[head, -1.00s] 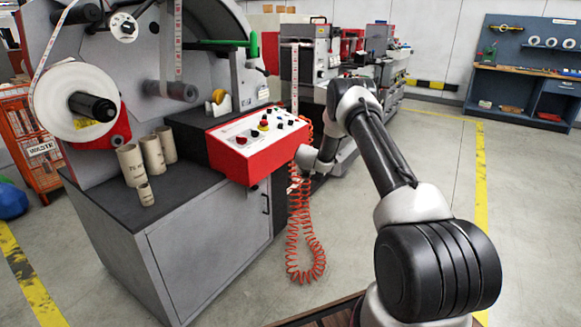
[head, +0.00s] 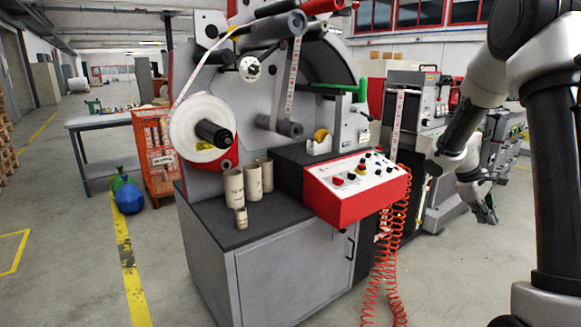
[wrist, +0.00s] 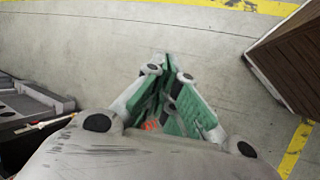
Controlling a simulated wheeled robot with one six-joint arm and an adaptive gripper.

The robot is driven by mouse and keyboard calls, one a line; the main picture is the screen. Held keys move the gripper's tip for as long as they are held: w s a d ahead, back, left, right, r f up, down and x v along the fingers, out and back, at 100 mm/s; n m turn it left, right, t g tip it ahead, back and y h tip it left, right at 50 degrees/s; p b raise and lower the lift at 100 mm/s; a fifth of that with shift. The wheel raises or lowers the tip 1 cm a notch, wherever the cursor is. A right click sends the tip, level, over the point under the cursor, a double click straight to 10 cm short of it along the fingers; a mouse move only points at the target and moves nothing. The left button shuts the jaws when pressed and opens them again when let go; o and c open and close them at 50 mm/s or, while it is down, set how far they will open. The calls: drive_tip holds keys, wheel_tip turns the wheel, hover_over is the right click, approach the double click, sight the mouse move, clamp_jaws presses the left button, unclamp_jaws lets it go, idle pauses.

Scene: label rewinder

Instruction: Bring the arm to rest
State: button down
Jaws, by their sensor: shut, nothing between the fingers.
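My gripper (head: 487,214) hangs at the end of my folded arm at the right of the head view, to the right of the red control panel and apart from it. In the wrist view my gripper (wrist: 167,66) points down over bare concrete floor, its green-lined fingers closed together with nothing between them. The label rewinder (head: 205,290) stands in the middle of the head view, with a white label roll (head: 195,128) on its left spindle and a red control box (head: 345,207) at its right front.
Several cardboard cores (head: 234,189) stand on the rewinder's top. A red coiled hose (head: 385,285) hangs below the control box. An orange bin (head: 155,160) and a blue ball-shaped object (head: 129,199) are at left. A brown wooden box (wrist: 295,55) shows in the wrist view.

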drive_tip(key=s+a+r+m+t+y, duration=0.2)
drive_tip(key=s+a+r, duration=0.3)
drive_tip(key=s, duration=0.4)
drive_tip(key=s+a+r+m+t+y, duration=0.1)
drive_tip(key=s+a+r+m+y, duration=0.1)
drive_tip(key=s+a+r, duration=0.3)
drive_tip(key=s+a+r+m+t+y, duration=0.1)
drive_tip(key=s+a+r+t+y, duration=0.1)
drive_tip(key=s+a+r, duration=0.3)
drive_tip(key=s+a, duration=0.4)
drive_tip(key=s, duration=0.3)
drive_tip(key=shift+s+m+t, duration=0.3)
drive_tip(key=shift+m, duration=0.1)
